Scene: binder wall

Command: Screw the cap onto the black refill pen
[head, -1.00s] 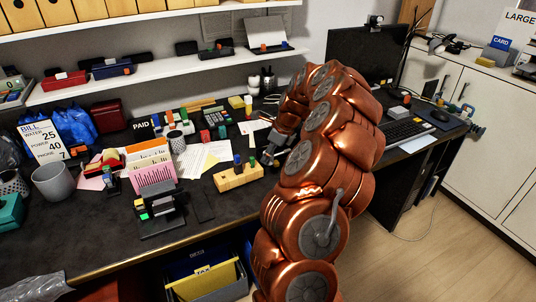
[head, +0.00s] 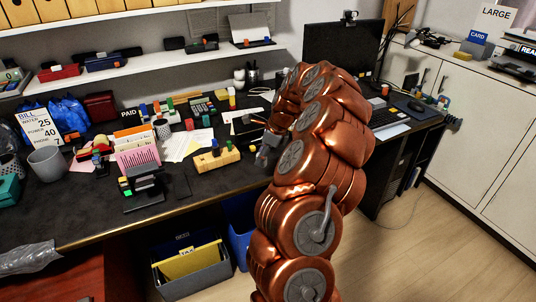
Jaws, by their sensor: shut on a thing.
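My gripper (head: 264,156) is small in the head view, just right of a wooden block (head: 217,160) on the dark desk. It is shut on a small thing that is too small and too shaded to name. Short upright pieces with coloured tops stand in or by the block, one of them blue (head: 215,147). I cannot make out which thing is the black refill pen or its cap. My copper arm hides the desk behind and to the right of the gripper.
A pink file holder (head: 138,158) and a black stand (head: 144,187) are left of the block. White papers (head: 188,143) lie behind it. A keyboard (head: 383,117) and monitor (head: 342,48) are on the right. A grey bin (head: 194,275) is below the desk edge.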

